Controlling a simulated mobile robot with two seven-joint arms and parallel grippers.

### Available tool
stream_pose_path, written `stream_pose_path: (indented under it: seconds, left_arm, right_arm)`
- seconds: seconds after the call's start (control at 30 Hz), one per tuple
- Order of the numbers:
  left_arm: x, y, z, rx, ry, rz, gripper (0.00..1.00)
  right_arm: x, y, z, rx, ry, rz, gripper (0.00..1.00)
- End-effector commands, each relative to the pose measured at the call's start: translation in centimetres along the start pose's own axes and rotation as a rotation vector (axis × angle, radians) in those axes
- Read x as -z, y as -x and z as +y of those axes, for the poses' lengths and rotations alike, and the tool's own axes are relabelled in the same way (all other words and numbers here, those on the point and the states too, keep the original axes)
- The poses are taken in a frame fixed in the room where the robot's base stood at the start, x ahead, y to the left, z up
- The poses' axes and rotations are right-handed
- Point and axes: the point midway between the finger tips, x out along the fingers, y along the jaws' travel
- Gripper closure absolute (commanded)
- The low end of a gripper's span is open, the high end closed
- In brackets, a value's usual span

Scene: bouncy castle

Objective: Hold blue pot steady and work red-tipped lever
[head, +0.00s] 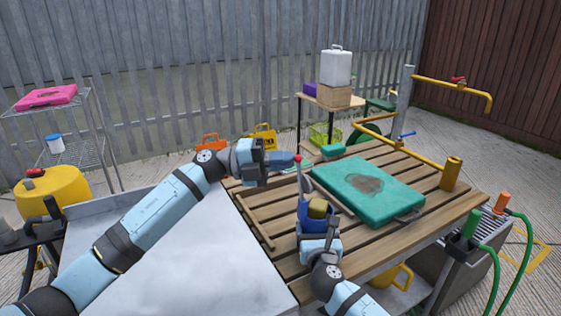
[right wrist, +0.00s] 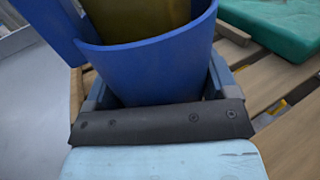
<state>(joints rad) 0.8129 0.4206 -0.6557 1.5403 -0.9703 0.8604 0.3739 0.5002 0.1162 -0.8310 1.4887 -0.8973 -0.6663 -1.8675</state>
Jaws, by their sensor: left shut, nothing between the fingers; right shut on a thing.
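The blue pot (head: 314,220) stands on the slatted wooden table (head: 268,262) with a yellowish block (head: 317,207) inside it. A thin lever with a red tip (head: 298,158) rises from the pot's left side. My right gripper (head: 318,236) is shut on the pot from the near side. In the right wrist view the pot (right wrist: 160,65) fills the space between the fingers. My left gripper (head: 292,162) is shut and empty, with its fingertips at the lever's red tip. I cannot tell whether they touch it.
A teal case (head: 345,207) with a brown stain lies right of the pot. A teal block (head: 333,150) lies at the table's far edge. A yellow pipe (head: 425,160) with an upright post (head: 451,174) runs along the back right. A grey metal surface (head: 150,245) lies at left.

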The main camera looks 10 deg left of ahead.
Motion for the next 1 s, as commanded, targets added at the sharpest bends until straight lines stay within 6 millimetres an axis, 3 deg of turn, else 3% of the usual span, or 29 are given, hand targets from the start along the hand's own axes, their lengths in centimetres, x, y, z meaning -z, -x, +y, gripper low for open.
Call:
stream_pose_path:
  seconds: [0.47,1.0]
  left_arm:
    - [-2.1,-4.0,-0.5,-0.338,0.163,-0.001,1.00]
    - [-4.6,-9.1,2.0,-0.797,0.399,-0.003,1.00]
  right_arm:
    - [0.0,0.0,0.0,0.000,0.002,0.000,0.63]
    - [0.0,0.0,0.0,0.000,0.002,0.000,0.63]
